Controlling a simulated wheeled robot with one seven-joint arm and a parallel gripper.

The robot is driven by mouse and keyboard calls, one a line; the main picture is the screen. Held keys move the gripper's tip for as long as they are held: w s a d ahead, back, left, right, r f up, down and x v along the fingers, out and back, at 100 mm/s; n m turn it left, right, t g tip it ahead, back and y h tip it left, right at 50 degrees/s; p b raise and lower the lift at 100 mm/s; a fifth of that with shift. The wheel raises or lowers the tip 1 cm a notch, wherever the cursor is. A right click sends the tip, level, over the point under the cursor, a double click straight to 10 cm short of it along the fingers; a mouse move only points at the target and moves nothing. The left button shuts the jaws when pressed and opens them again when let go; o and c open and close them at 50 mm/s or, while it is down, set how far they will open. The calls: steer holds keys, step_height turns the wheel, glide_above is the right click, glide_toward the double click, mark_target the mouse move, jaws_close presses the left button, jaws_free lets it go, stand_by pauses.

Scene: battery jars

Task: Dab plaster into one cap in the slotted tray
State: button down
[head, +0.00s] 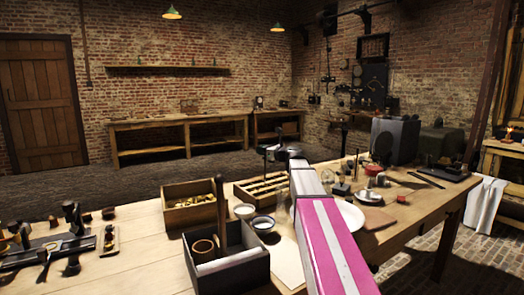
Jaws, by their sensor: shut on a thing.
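The slotted tray (239,194) is a wooden tray with pale rows, standing mid-table and partly hidden by my arm. Single caps in it are too small to make out. My gripper (271,152) is above the tray's far side, small and dark at the end of my arm. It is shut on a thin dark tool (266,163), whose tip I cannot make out. A small pale bowl (244,210) and a wider bowl (263,223) with whitish content stand in front of the tray. I cannot tell which holds plaster.
A wooden box (189,216) of small brass-coloured pieces stands left of the tray. A dark open box (232,276) with a clay pot and upright handle is nearer. A white plate (350,214) and red pot (372,170) lie right of my arm. Dark tools crowd the left.

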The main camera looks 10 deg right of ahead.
steer(key=shift+f, duration=1.15)
stand_by(1.0)
stand_by(0.9)
step_height(320, 180, up, 8)
steer(key=shift+f, duration=0.2)
stand_by(1.1)
stand_by(0.5)
